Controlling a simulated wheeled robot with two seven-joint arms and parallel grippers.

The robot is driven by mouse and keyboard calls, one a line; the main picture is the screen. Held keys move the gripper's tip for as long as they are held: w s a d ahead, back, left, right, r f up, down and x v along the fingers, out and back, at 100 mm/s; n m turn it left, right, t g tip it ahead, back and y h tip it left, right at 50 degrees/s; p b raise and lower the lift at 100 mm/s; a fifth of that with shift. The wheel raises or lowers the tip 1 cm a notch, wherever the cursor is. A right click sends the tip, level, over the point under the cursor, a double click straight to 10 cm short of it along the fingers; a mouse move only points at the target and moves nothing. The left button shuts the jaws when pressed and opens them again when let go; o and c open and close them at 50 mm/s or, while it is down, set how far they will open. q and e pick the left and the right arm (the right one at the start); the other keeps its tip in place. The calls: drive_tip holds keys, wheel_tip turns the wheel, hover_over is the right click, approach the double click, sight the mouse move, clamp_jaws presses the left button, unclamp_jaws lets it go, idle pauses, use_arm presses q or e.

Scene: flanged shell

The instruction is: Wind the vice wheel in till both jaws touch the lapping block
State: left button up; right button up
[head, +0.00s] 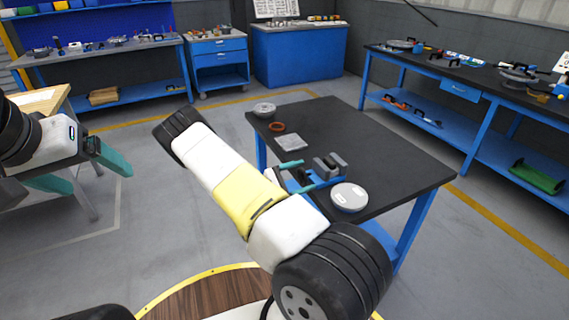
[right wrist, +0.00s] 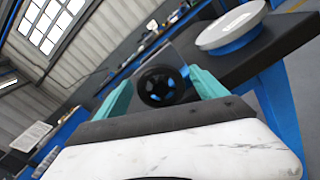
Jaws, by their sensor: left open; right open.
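The vice (head: 333,163) has grey jaws on a blue body and stands on the black table near its left edge. In the right wrist view its round black handwheel (right wrist: 160,85), with blue showing through its openings, lies between my right gripper's fingers. My right gripper (head: 321,171) is open, its teal fingers on either side of the wheel; it also shows in the right wrist view (right wrist: 163,76). I cannot tell whether they touch the wheel. I cannot make out the lapping block or any gap at the jaws. My left gripper (head: 101,181) is open and empty, left of the table.
On the black table (head: 390,155) are a round pale disc (head: 349,196) close to the vice, a flat grey plate (head: 291,142), an orange ring (head: 277,127) and a grey bowl (head: 265,109). The table's right half is clear. Blue benches line the walls.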

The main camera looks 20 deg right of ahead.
drive_tip(key=shift+d, duration=0.1)
drive_tip(key=c, duration=1.4)
drive_tip(key=shift+o, duration=0.2)
drive_tip(key=shift+n, duration=0.8)
drive_tip(key=o, duration=1.4)
drive_tip(key=shift+c, duration=0.2)
drive_tip(key=a, duration=0.8)
drive_tip(key=shift+s, duration=0.25)
